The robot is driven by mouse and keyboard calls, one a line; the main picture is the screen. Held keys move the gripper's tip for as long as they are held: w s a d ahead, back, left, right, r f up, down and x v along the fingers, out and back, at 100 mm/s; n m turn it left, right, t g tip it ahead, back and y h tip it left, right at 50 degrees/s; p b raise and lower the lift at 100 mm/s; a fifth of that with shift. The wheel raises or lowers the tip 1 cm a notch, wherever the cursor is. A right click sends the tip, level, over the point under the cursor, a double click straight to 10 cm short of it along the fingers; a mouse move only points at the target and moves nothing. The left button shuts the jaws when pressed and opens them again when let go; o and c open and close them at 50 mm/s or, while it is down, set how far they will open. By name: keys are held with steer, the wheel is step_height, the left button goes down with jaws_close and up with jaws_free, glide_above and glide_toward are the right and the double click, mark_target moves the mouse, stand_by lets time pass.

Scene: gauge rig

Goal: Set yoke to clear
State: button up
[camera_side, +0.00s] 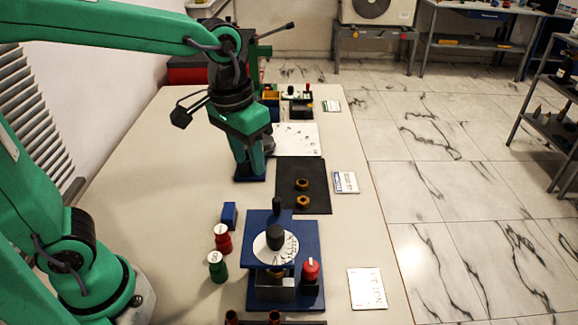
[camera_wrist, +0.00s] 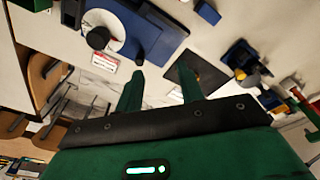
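A blue rig (camera_side: 299,240) stands at the front of the bench. It carries a white dial plate (camera_side: 262,247) with a black knob (camera_side: 275,237), and a red-topped post (camera_side: 311,271) stands at its right. The rig's dial plate also shows at the upper left of the wrist view (camera_wrist: 118,22). I cannot tell which part is the yoke, and the dial marks are too small to read. My gripper (camera_side: 252,168) points down behind the rig, away from it. In the wrist view its two fingers (camera_wrist: 160,88) are apart with nothing between them. A blue base at its tips is partly hidden.
A black mat (camera_side: 290,174) with two brass nuts (camera_side: 303,184) lies right of my gripper. White cards lie along the right edge. The bench's left side is clear.

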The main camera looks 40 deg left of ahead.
steer(key=g, duration=0.2)
glide_above(276, 199)
steer(key=shift+f, duration=0.95)
steer(key=shift+f, duration=3.9)
jaws_close()
